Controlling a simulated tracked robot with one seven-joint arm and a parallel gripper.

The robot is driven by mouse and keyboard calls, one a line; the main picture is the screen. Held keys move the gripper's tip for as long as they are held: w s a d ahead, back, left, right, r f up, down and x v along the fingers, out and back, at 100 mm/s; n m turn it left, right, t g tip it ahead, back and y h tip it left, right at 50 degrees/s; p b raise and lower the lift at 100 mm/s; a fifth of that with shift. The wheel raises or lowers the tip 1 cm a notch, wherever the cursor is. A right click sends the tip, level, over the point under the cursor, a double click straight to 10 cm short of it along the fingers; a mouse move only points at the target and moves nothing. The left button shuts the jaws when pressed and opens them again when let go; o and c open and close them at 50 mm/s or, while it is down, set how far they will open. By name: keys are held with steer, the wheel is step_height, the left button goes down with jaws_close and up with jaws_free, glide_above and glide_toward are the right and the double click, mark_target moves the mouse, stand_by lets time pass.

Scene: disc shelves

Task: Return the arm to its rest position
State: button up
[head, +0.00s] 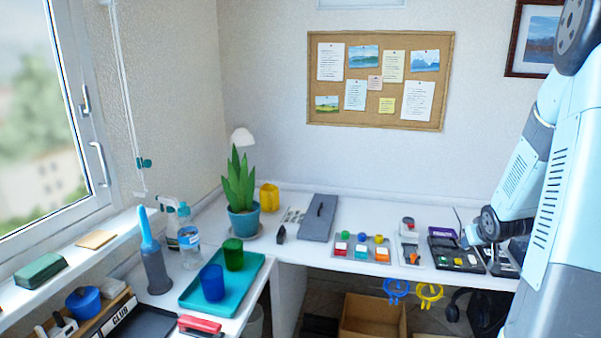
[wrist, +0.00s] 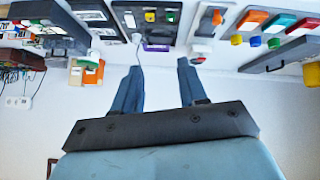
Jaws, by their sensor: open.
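My arm (head: 527,170) comes down the right side of the head view, bent, with its lower end over the right part of the white desk. My gripper (wrist: 161,78) is open in the wrist view, its two blue-grey fingers wide apart with nothing between them. In the head view the gripper is small and partly hidden by my arm, so its fingers do not show clearly. The wrist view is upside down, with the desk items along its top.
A black tray (head: 462,264) and a grey tray with coloured blocks (head: 362,257) lie near the arm's end. A teal tray (head: 190,298) holds a blue cup (head: 212,283) and a green cup (head: 233,254) at left. A potted plant (head: 240,187) stands in the corner.

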steer(key=s+a+r+g, duration=0.1)
steer(key=s+a+r, duration=0.3)
steer(key=a+r, duration=0.3)
steer(key=s+a+r, duration=0.5)
steer(key=a+r, duration=0.2)
steer(key=r, duration=0.1)
steer(key=s+a+r+g+y, duration=0.1)
steer(key=s+a+r, duration=0.2)
steer(key=s+a, duration=0.3)
steer(key=s+a+r+y, duration=0.1)
steer(key=s+a+r, duration=0.2)
steer(key=s, duration=0.9)
steer(key=a, duration=0.3)
steer(key=shift+a+r+n+g+y, duration=0.15)
steer(key=shift+a+n+g+y, duration=0.15)
steer(key=shift+g+y, duration=0.1)
